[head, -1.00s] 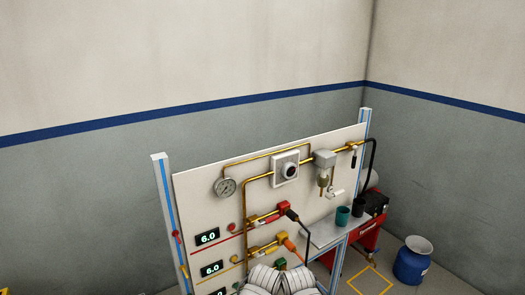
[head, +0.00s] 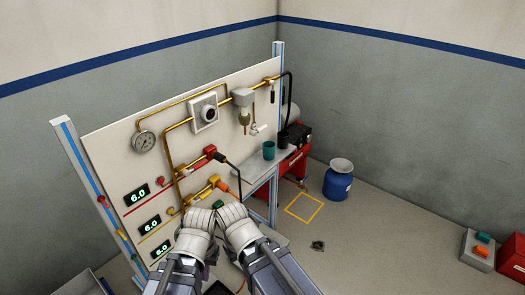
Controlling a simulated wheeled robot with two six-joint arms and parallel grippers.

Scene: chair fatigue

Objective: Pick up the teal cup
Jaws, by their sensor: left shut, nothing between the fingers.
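The teal cup (head: 269,150) stands upright on a small grey shelf (head: 245,168) at the right end of the panel, in the head view. My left gripper (head: 202,216) is low in the middle of the view, in front of the panel, shut and empty. It is well apart from the cup, to its lower left. My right gripper (head: 232,212) is close beside it on the right, also apart from the cup; its fingers are hidden, so its opening does not show.
The white panel (head: 105,140) carries a gauge, brass pipes, hoses and displays. A dark cup (head: 283,138) is close to the teal cup. A red machine (head: 293,167) and a blue drum (head: 338,182) stand to the right. The floor beyond the yellow square (head: 304,208) is largely clear.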

